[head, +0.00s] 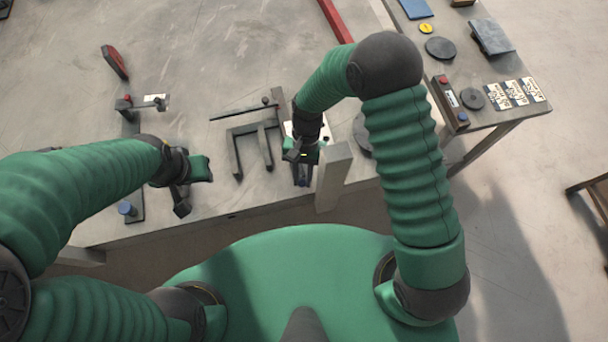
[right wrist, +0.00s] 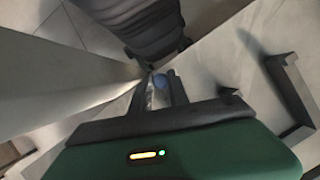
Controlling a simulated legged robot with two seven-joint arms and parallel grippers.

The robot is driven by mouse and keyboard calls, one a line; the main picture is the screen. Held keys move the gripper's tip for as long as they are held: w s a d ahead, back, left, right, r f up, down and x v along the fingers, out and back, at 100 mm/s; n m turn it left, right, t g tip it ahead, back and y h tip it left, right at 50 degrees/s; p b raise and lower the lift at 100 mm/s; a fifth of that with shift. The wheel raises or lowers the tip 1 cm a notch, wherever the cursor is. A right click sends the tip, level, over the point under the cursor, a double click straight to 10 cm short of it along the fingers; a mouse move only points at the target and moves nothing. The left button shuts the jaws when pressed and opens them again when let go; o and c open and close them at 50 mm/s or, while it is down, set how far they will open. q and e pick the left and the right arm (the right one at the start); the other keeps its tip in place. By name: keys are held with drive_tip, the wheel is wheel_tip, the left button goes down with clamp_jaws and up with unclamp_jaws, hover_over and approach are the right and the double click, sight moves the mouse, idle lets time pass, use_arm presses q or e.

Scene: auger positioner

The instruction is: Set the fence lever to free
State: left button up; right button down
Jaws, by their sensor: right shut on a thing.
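My right gripper (head: 302,174) is at the front edge of the bench, next to an upright grey post. A white plate (head: 291,130) shows partly behind the gripper. My left gripper (head: 190,190) hangs over the bench's front edge at the left, apart from the right one; its jaws are unclear.
The grey post (head: 334,176) stands close to the right gripper. A dark bracket (head: 236,150) lies to its left. Another fixture with a red knob (head: 127,98) and a blue knob (head: 126,208) is near my left arm. A side table (head: 480,118) stands at right.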

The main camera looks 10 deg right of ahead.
drive_tip(key=shift+w+r, duration=0.1)
drive_tip(key=shift+w, duration=0.3)
drive_tip(key=c, duration=1.6)
unclamp_jaws()
drive_tip(key=o, duration=0.3)
drive_tip(key=shift+s, duration=0.1)
drive_tip(key=shift+o, duration=0.2)
drive_tip(key=shift+r, duration=0.15)
drive_tip(key=v, duration=1.6)
drive_tip(key=shift+b, duration=0.4)
drive_tip(key=shift+r, duration=0.15)
